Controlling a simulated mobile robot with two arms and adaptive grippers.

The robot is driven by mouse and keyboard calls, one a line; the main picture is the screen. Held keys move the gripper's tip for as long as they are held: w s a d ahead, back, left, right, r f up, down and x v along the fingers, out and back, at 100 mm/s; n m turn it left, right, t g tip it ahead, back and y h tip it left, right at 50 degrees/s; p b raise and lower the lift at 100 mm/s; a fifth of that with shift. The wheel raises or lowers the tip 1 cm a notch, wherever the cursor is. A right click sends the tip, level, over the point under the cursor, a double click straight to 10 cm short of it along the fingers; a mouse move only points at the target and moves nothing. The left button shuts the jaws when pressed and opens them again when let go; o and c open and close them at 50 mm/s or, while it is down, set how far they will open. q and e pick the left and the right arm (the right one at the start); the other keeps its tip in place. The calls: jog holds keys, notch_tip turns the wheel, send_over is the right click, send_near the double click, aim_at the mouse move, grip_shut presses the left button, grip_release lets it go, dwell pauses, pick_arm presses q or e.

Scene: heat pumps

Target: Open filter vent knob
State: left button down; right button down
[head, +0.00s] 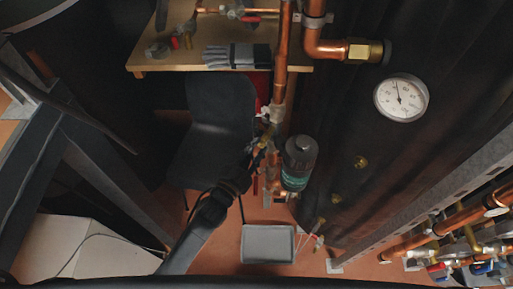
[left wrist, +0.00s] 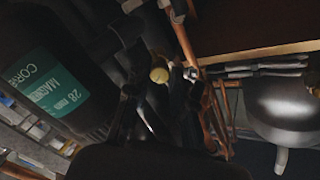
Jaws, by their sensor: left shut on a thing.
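The magnetic filter (head: 298,160) is a dark upright canister with a green label. It stands beside the vertical copper pipe in the middle of the head view. The same canister, with white lettering on its green label, fills the left of the left wrist view (left wrist: 50,85). My left gripper (head: 264,142) is at the pipework just left of the canister's top. In the left wrist view a small round brass-coloured knob (left wrist: 160,75) shows at the dark fingertips, and the gripper appears shut on it. Its contact is partly hidden in shadow. My right gripper is not in view.
Copper pipe (head: 282,55) runs vertically beside my left gripper. A round gauge (head: 401,98) is at the right. A wooden table (head: 150,60) with gloves (head: 237,56), a black chair (head: 215,110) and a grey tray (head: 268,244) are around. More pipework (head: 440,228) lies at lower right.

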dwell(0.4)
pick_arm(q)
jog(key=c, duration=1.1)
grip_release()
jog(key=shift+c, duration=0.2)
jog(key=v, duration=1.2)
